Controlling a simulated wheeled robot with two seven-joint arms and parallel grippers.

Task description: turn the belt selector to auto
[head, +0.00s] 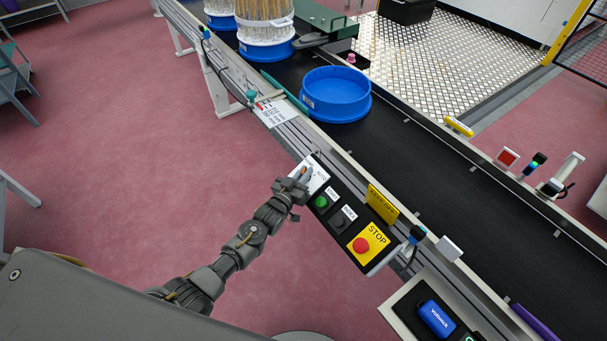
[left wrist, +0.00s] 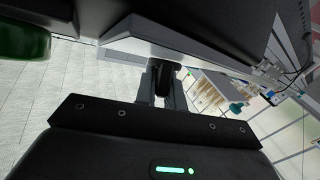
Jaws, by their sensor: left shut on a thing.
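The control box has a white selector plate (head: 318,172) at its far end, marked AUTO on its right side. My left gripper (head: 300,181) reaches in from the lower left and is shut on the belt selector at this plate. The fingers mostly hide the selector, so I cannot tell which way it points. In the left wrist view, the left gripper (left wrist: 164,92) closes on a small dark piece, the selector (left wrist: 163,72), under the box's pale edge. My right gripper is not in view.
Nearer on the box are a green button (head: 321,202), a black button (head: 338,220) and a red stop button (head: 361,245) on yellow. A yellow sign (head: 382,204) stands beside them. The black belt (head: 420,165) carries an empty blue tub (head: 336,92). Open pink floor lies left.

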